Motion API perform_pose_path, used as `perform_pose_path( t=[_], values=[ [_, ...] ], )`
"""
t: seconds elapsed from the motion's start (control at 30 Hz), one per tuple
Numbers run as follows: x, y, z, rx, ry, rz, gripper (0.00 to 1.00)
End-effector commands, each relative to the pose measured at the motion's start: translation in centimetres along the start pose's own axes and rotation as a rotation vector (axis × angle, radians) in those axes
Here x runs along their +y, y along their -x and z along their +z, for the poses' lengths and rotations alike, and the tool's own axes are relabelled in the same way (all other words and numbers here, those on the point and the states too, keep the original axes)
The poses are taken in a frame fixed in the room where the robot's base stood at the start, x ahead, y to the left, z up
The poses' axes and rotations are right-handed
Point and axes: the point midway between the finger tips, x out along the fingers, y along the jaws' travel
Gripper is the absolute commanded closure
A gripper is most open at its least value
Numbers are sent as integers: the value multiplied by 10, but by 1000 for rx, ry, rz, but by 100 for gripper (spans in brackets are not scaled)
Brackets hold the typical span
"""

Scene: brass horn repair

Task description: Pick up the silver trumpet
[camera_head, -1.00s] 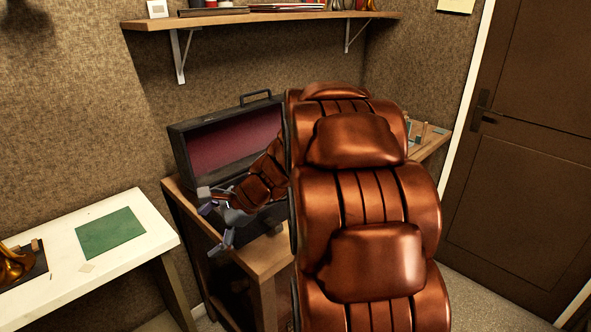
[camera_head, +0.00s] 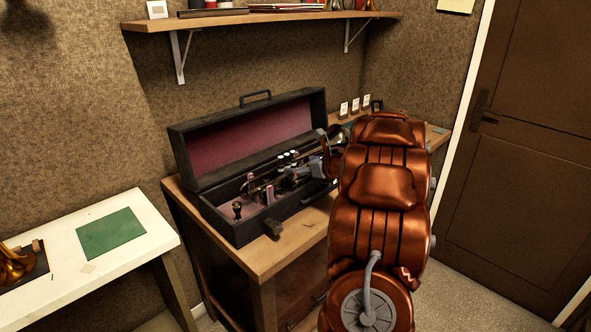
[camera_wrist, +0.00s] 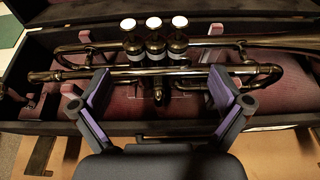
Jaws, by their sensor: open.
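The silver trumpet (camera_wrist: 115,73) lies in the open dark case (camera_wrist: 20,127), which has a pink-mauve lining. Its three white-topped valves (camera_wrist: 154,48) stand at the middle of the wrist view, and its tubes run left to right. In the head view the trumpet (camera_head: 267,180) lies in the case (camera_head: 225,227), its right part hidden behind my arm. My gripper (camera_wrist: 160,88) is open, with purple-padded fingers spread left and right, below the valves and over the near tubing. I cannot tell whether the fingers touch it. In the head view my gripper (camera_head: 312,168) is partly hidden.
The case lid (camera_head: 250,138) stands open at the back. The wooden bench (camera_head: 270,258) has bare room in front. Small white cards (camera_head: 355,105) stand at the back right. A white table (camera_head: 60,270) with a green mat (camera_head: 110,233) is at left; a shelf (camera_head: 260,17) hangs above.

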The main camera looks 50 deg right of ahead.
Motion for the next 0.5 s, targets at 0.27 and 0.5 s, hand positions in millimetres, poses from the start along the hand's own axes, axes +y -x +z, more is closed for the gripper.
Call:
perform_pose_path(
  t=[0.27,0.5],
  values=[
    [3,-21,1,6,1,2,0],
    [4,-44,2,5,1,2,0]
  ],
)
